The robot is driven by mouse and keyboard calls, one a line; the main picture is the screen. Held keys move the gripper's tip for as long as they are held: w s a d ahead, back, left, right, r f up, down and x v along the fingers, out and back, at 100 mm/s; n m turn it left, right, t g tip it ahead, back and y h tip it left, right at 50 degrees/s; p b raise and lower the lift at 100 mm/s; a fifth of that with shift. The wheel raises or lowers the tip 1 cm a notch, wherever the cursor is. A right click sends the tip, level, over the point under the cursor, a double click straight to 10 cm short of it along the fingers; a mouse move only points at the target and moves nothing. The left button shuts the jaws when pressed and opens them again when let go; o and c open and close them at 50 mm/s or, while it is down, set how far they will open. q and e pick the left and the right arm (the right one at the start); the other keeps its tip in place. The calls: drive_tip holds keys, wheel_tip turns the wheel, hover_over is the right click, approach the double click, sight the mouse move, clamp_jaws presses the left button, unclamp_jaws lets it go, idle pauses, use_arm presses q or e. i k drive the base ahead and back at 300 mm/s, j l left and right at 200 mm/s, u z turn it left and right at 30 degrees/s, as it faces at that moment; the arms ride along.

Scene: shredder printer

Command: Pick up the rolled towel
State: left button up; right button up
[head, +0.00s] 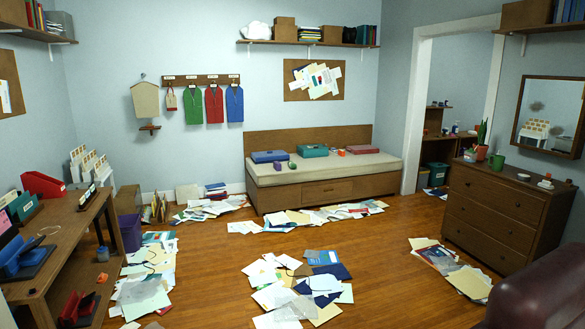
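I cannot make out a rolled towel for certain anywhere in the head view. The wooden bench (327,193) at the back wall bears a flat blue item (269,156), a teal item (312,150) and a red item (362,149). Small purple and green things sit between them, too small to tell what they are. Neither of my grippers shows in this view.
Paper piles lie by the bench (310,216), in the middle (300,290), at left (145,275) and at right (450,265). A desk (60,240) stands left, a dresser (495,210) right. A dark maroon rounded form (540,295) fills the lower right. Bare floor shows between piles.

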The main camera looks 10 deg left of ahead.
sight(292, 165)
drive_tip(key=i+j+u, duration=0.3)
drive_tip(key=i, duration=0.4)
drive_tip(key=i+j+u, duration=0.3)
drive_tip(key=i, duration=0.45)
drive_tip(key=i+j+u, duration=0.1)
drive_tip(key=i+u, duration=0.15)
drive_tip(key=i, duration=1.4)
drive_tip(key=i+j, duration=0.1)
drive_tip(key=i, duration=0.75)
drive_tip(key=i+l+z, duration=0.2)
drive_tip(key=i+z, duration=0.2)
drive_tip(key=i, duration=0.2)
drive_tip(key=i+z, duration=0.4)
drive_tip(key=i, duration=0.2)
drive_tip(key=i+j+z, duration=0.15)
drive_tip(key=i+z, duration=0.25)
drive_tip(key=i, duration=0.25)
drive_tip(key=i+l, duration=0.1)
drive_tip(key=i, duration=1.05)
drive_tip(key=i+l, duration=0.1)
drive_tip(key=i, duration=1.1)
